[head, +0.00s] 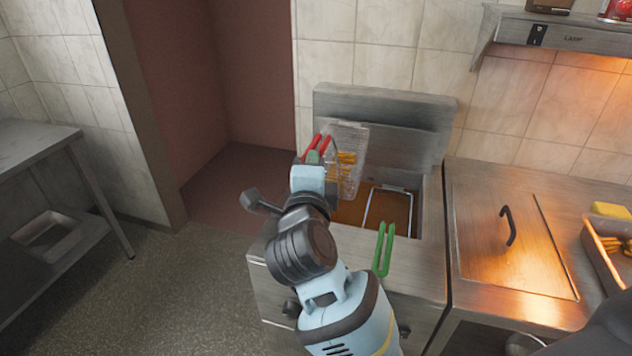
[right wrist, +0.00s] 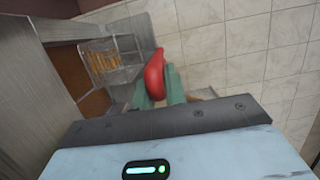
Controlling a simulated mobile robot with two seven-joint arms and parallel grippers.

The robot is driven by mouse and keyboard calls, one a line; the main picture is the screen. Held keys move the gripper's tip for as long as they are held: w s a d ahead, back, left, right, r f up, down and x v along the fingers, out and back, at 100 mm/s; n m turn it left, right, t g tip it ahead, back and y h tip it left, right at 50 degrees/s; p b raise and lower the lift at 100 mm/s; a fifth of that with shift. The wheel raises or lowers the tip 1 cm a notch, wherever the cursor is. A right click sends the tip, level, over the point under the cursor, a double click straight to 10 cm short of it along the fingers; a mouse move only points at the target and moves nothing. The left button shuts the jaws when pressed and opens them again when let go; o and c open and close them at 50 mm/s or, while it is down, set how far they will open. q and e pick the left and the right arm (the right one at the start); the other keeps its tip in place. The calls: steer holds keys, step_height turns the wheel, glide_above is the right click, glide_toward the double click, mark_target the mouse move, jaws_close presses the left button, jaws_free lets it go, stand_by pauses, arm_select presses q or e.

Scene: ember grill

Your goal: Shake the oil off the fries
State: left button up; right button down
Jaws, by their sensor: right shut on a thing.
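My right gripper (head: 314,157) is shut on the red handle (head: 322,142) of a wire fry basket (head: 357,143). Its green fingertips also show in the right wrist view (right wrist: 158,88), around the red handle (right wrist: 154,74). Golden fries (head: 346,160) lie inside the mesh and show in the right wrist view (right wrist: 101,62). The basket hangs at the back left of the fryer (head: 436,205), over its brown oil (head: 396,212). It looks raised, but its exact gap above the oil is hard to tell. My left gripper is out of view.
A second basket with a green handle (head: 384,250) sits in the fryer's right side. A raised metal back panel (head: 400,115) stands behind. To the right are a lidded counter (head: 500,235) and a tray (head: 598,262) with fries under the lamp (head: 570,37).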

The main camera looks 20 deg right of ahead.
steer(key=shift+r, duration=2.1)
